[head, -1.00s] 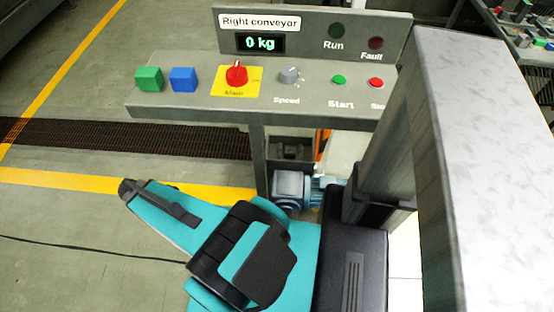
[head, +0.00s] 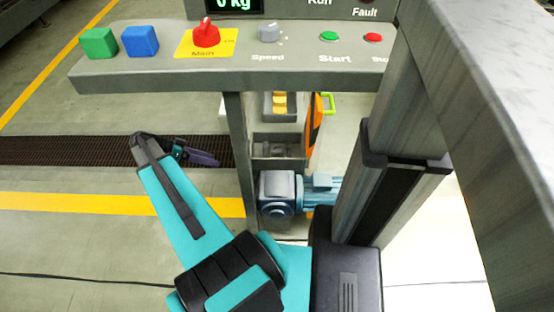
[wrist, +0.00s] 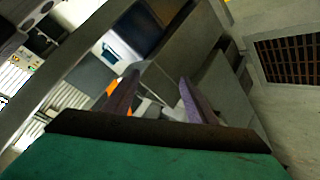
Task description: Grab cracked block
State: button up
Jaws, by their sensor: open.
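No block with visible cracks shows in either view. A green block (head: 99,45) and a blue block (head: 140,41) stand side by side at the left end of the control panel shelf in the head view; I see no cracks on them. My gripper (head: 205,158) is below and in front of that shelf, small and partly behind my arm. In the wrist view its two purple fingers (wrist: 160,88) are apart, with nothing held between them. Neither block can be made out in the wrist view.
The grey panel shelf (head: 200,78) carries a red main switch (head: 206,33), a speed knob (head: 269,33), a green start button (head: 329,36) and a red button (head: 373,37). A blue-grey motor (head: 277,193) sits beneath. Floor at left is open, with a brown grate (head: 70,151).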

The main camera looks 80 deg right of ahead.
jog(key=s+d+r+m+g+y+b, duration=0.1)
jog(key=s+d+r+m+g+b, duration=0.1)
jog(key=s+d+m+b, duration=0.5)
jog(key=s+d+m, duration=0.2)
jog(key=s+d, duration=0.1)
jog(key=shift+r+g+y+b, duration=0.3)
jog(key=shift+r+b, duration=0.05)
jog(key=shift+b, duration=0.05)
jog(key=b, duration=0.2)
send_near(277, 147)
jog(key=shift+x, duration=1.55)
jog(key=shift+b, duration=0.3)
jog(key=shift+b+x, duration=1.1)
jog(key=shift+x, duration=0.9)
jog(key=shift+s+f, duration=0.25)
jog(key=shift+s, duration=0.3)
